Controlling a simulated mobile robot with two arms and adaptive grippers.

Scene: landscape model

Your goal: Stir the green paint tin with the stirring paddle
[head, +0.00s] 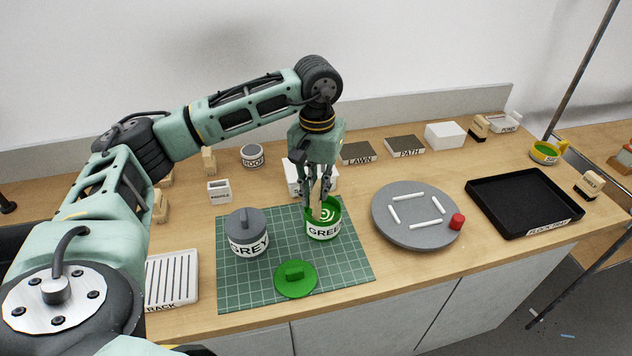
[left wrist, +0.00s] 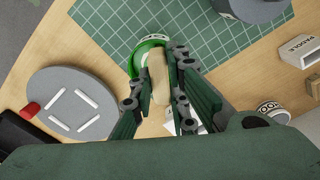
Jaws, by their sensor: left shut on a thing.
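The green paint tin (head: 322,232) stands open on the green cutting mat (head: 345,267), and a pale swirl shows on its paint. My left gripper (head: 318,197) is right above the tin, shut on the wooden stirring paddle (head: 316,211), whose lower end is at the tin's mouth. In the left wrist view the paddle (left wrist: 158,78) lies between the fingers (left wrist: 158,100) and overlaps the tin's rim (left wrist: 137,55). How deep the paddle's tip sits is hidden. The green lid (head: 295,280) lies on the mat in front of the tin. My right gripper is not in view.
A lidded grey tin (head: 246,236) stands left of the green tin. A grey turntable (head: 400,232) with white sticks and a red piece (head: 457,221) is to the right, then a black flock tray (head: 525,203). A slotted rack (head: 172,279) and the paddle holder (head: 219,191) are left.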

